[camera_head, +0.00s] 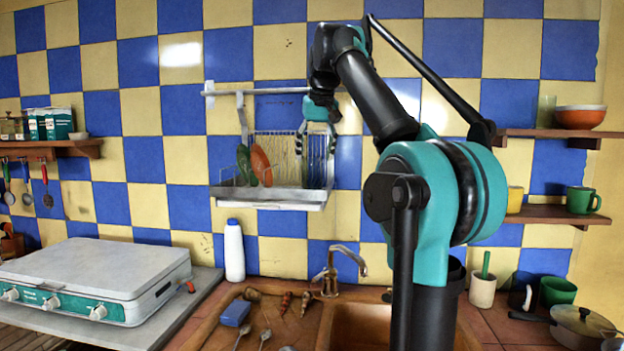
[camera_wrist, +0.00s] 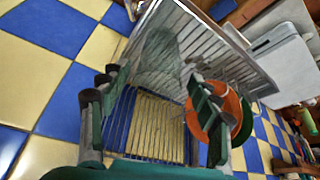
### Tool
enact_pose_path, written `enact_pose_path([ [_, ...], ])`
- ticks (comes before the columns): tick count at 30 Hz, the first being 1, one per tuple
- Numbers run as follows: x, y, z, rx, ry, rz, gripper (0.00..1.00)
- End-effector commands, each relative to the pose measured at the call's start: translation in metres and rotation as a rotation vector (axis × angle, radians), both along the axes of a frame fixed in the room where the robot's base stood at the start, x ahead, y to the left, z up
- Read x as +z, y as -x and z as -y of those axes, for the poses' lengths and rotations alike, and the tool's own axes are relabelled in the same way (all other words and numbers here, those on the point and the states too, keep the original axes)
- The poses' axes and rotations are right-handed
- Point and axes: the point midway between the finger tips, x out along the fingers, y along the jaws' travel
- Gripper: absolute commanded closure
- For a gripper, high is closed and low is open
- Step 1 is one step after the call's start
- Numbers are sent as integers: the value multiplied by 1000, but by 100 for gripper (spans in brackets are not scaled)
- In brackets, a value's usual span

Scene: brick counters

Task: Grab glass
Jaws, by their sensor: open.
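A clear, faintly green glass (camera_wrist: 160,50) shows in the wrist view, in the metal dish rack (camera_wrist: 225,62) beyond my fingertips. Its outline is faint against the rack's wires. My gripper (camera_wrist: 150,78) is open, with one finger on each side of the picture and nothing between them. In the head view my gripper (camera_head: 317,140) points down in front of the right part of the wall-mounted dish rack (camera_head: 270,194). I cannot make out the glass clearly there. Whether the fingers touch the rack cannot be told.
An orange plate (camera_head: 261,165) and a green plate (camera_head: 243,163) stand in the rack's left part. A tall translucent greenish glass (camera_head: 545,112) stands on the upper right shelf beside a bowl (camera_head: 580,117). A white bottle (camera_head: 234,252) and a faucet (camera_head: 338,262) are below.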

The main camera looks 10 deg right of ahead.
Motion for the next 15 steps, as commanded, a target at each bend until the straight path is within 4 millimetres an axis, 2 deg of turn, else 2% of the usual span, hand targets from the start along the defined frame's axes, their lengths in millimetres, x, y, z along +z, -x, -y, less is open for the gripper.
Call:
enact_pose_path([
  [3,-17,-7,-1,0,0,0,37],
  [11,-33,-14,-1,0,0,0,37],
  [15,-50,-20,-2,0,0,0,37],
])
